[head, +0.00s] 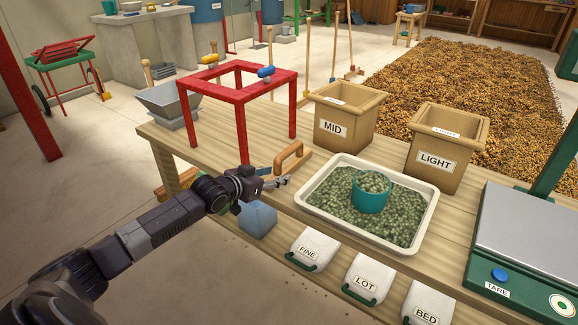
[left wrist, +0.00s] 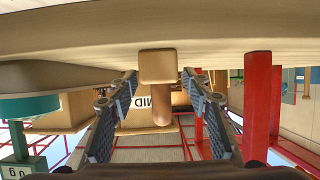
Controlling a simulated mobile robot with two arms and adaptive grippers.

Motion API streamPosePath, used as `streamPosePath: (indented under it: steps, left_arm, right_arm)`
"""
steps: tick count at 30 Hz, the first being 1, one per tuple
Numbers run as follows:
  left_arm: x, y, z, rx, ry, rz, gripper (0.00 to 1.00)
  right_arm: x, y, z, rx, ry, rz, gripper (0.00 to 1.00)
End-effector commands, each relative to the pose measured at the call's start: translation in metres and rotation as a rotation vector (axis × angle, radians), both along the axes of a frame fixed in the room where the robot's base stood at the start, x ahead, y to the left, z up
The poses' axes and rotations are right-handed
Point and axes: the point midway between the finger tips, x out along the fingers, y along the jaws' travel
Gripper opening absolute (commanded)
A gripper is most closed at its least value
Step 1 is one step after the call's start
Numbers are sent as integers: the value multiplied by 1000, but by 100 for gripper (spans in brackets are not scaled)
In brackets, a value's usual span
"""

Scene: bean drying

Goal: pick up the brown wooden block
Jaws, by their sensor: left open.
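My left gripper (head: 284,181) is open, low over the table's front part, just in front of the block. Its fingers (left wrist: 158,92) are spread with nothing visible held between them. I cannot tell whether they touch the block. My right gripper is not in view.
A red frame stand (head: 238,92) rises behind the block. A white tray (head: 428,222) of green beans with a teal cup (head: 369,198) lies to the right. The MID bin (head: 334,128) and LIGHT bin (head: 434,160) stand behind. A green scale (head: 522,262) is at the far right.

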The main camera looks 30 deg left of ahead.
Motion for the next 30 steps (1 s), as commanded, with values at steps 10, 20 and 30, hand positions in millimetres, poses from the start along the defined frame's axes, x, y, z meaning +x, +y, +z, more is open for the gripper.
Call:
streamPosePath:
  steps: [10, 20, 30]
  left_arm:
    - [22, -2, -10, 1, 0, 0, 45]
    - [21, -2, -9, 1, 1, 0, 28]
    - [22, -2, -8, 0, -2, 0, 0]
  right_arm:
    - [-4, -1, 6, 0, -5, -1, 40]
    - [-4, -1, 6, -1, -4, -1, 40]
    - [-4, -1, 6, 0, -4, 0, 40]
